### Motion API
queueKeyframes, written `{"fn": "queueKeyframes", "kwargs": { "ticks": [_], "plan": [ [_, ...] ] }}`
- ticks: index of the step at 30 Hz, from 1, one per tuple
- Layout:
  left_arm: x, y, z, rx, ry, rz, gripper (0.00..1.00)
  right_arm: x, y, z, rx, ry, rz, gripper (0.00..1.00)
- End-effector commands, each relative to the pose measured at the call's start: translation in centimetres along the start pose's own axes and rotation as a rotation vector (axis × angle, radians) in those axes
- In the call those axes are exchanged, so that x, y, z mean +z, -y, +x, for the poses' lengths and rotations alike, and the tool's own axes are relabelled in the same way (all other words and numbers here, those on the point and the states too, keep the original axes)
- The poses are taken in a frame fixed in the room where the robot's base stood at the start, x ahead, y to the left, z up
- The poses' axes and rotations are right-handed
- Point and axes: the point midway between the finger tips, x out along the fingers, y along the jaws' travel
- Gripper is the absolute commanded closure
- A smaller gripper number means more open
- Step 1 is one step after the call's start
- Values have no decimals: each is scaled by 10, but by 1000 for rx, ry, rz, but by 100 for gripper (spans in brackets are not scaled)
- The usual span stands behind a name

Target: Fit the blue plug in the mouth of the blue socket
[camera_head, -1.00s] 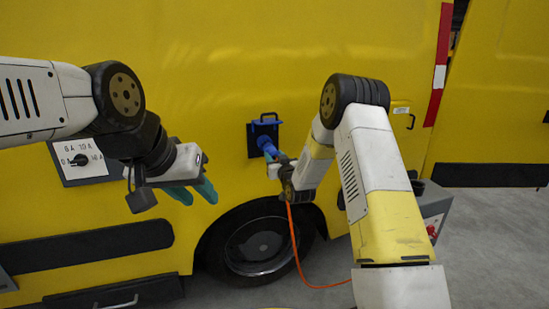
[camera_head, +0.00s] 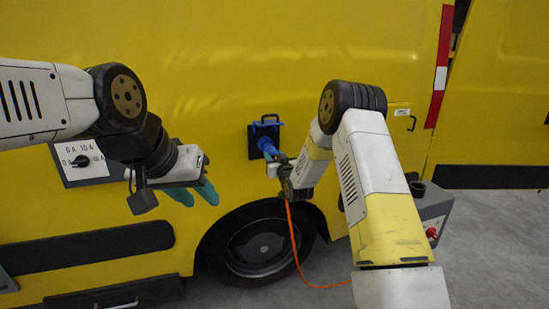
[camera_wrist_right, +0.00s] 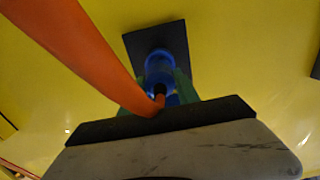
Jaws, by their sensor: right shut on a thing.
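The blue socket (camera_head: 265,131) is on the yellow van side, with a dark blue plate and a lid raised at its top. The blue plug (camera_head: 269,149) is at the socket's mouth, in line with it; how deep it sits I cannot tell. My right gripper (camera_head: 275,160) is shut on the plug, and an orange cable hangs from it. In the right wrist view the blue plug (camera_wrist_right: 172,99) is between green fingertips, in front of the socket's plate (camera_wrist_right: 155,40). My left gripper (camera_head: 195,192) is apart from the socket, at the left, with two teal fingers spread and nothing between them.
A switch panel (camera_head: 82,161) is behind my left arm. The orange cable (camera_head: 298,260) loops down past the wheel (camera_head: 258,248). A grey box (camera_head: 432,205) with a red knob stands at the right. The van side around the socket is clear.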

Motion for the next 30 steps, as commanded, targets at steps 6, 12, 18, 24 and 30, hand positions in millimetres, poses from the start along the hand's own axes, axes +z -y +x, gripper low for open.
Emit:
{"fn": "queueKeyframes", "kwargs": {
  "ticks": [6, 12, 18, 24, 30],
  "plan": [
    [0, 0, 0, 0, 0, 0, 64, -1, 0, 5, 0, -3, 0, 100],
    [0, 0, 0, 0, 0, 0, 64, -2, 0, 9, 0, -4, 0, 100],
    [0, 0, 0, 0, 0, 0, 64, -2, 0, 13, 0, -3, 0, 100],
    [0, 0, 0, 0, 0, 0, 64, -2, 0, 17, 0, -3, 0, 100],
    [0, 0, 0, 0, 0, 0, 64, -1, 0, 21, 0, -3, 0, 100]
  ]
}}
